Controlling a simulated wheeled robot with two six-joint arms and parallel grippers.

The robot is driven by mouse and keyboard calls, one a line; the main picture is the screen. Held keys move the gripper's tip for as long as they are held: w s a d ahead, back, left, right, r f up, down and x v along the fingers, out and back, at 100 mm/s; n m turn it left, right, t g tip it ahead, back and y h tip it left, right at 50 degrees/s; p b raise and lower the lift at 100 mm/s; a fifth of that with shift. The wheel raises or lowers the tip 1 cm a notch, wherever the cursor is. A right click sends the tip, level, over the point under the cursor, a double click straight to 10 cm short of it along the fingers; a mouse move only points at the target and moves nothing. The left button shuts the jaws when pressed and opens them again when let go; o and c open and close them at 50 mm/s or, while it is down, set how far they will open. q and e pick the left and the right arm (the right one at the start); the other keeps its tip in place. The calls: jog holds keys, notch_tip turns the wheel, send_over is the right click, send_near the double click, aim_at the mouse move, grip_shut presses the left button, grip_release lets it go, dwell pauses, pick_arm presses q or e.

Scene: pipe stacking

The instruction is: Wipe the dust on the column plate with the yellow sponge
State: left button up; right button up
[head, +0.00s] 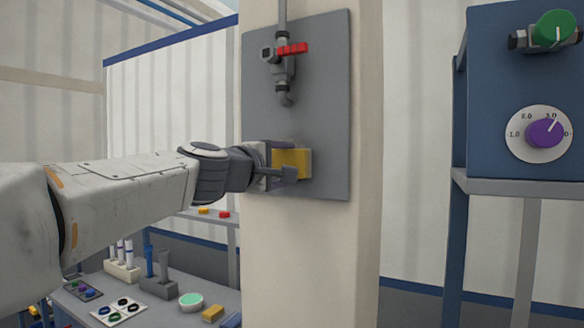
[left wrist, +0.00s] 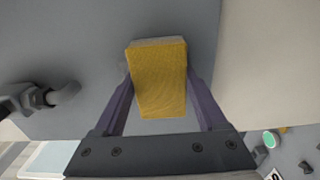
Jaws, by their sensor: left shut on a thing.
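The yellow sponge (head: 293,162) is held between the fingers of my left gripper (head: 285,163), in front of the lower part of the grey column plate (head: 322,120). In the left wrist view the sponge (left wrist: 158,82) sits between both purple fingers (left wrist: 160,95), its pale far face at or very near the plate (left wrist: 75,45). I cannot tell for sure whether it touches. A faint pale patch that may be dust shows beside the sponge; most of that area is hidden. My right gripper is not in view.
A tap with a red handle (head: 292,49) juts from the upper plate, and its spout (left wrist: 65,93) shows at left in the wrist view. A blue panel with a purple knob (head: 545,133) stands at right. A cluttered table (head: 180,312) is below left.

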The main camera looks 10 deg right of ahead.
aim_at(296, 152)
pick_arm(q)
jog(key=shift+w+a+b, duration=0.25)
jog(key=shift+w+a, duration=0.4)
jog(key=shift+a, duration=0.25)
jog(key=shift+w+a+b, duration=0.2)
jog(key=shift+w+a, duration=0.45)
jog(key=shift+a, duration=0.25)
jog(key=shift+w+a+r+p, duration=0.9)
jog(key=shift+w+a+r, duration=0.35)
jog(key=shift+a, duration=0.3)
jog(key=shift+s+d, duration=0.9)
jog(key=shift+d, duration=0.2)
jog(key=shift+s+d, duration=0.85)
jog(key=shift+d, duration=0.2)
jog(key=shift+s+d+p, duration=0.2)
jog(key=shift+s+d, duration=0.6)
jog(key=shift+d, duration=0.35)
jog(key=shift+s+d+p, duration=0.2)
jog(key=shift+s+d, duration=0.6)
jog(key=shift+d, duration=0.3)
jog(key=shift+s+d+p, duration=0.4)
jog(key=shift+s+d, duration=0.1)
jog(key=shift+d, duration=0.25)
jog(key=shift+s+d+p, duration=0.4)
jog(key=shift+s+d, duration=0.1)
jog(key=shift+d, duration=0.25)
jog(key=shift+f, duration=0.1)
